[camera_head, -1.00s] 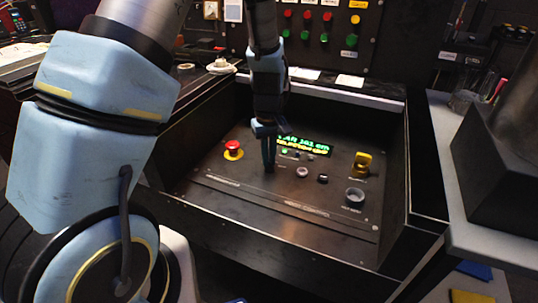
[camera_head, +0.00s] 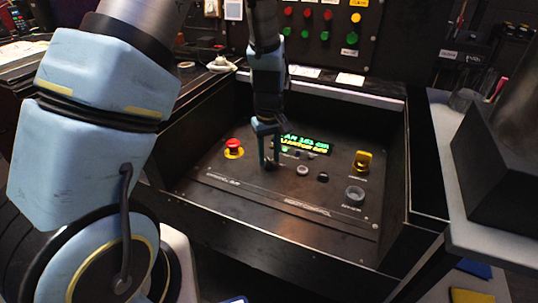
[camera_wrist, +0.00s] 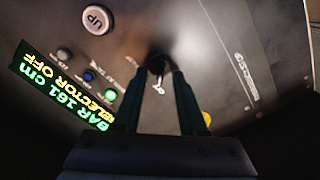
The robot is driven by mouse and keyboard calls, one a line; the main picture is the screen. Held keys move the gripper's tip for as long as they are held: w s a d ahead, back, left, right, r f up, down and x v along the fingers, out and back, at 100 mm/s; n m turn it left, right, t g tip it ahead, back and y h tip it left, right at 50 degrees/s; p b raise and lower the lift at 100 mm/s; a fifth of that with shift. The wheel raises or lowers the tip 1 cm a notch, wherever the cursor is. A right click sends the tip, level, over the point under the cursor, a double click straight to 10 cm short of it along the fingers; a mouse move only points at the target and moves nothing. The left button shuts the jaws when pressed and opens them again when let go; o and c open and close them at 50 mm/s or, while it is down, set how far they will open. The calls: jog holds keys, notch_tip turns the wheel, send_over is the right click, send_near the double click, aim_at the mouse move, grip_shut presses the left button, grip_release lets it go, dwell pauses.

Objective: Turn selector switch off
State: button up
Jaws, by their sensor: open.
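The selector switch, a small dark knob (camera_head: 270,166), is on the black sloped panel (camera_head: 225,180), mostly hidden by my gripper in the head view. In the wrist view the knob (camera_wrist: 156,63) shows between the fingertips. My gripper (camera_head: 269,161) points down at it with two fingers apart, one on each side. It also shows in the wrist view (camera_wrist: 158,78). Whether a finger touches the knob I cannot tell. The display (camera_wrist: 62,88) reads "BAR 161 cm" in green and "SELECTOR OFF" in yellow. A green lamp (camera_wrist: 110,95) is lit beside it.
A red emergency button (camera_head: 233,146) on a yellow base is left of my gripper. A pale UP button (camera_wrist: 97,19), a yellow switch (camera_head: 362,161) and a grey round knob (camera_head: 355,195) are to the right. Raised dark walls (camera_head: 408,215) enclose the panel.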

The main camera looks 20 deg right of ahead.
aim_at(269, 160)
notch_tip(269, 160, up, 11)
dwell(0.5)
jog(key=shift+s+f, duration=0.1)
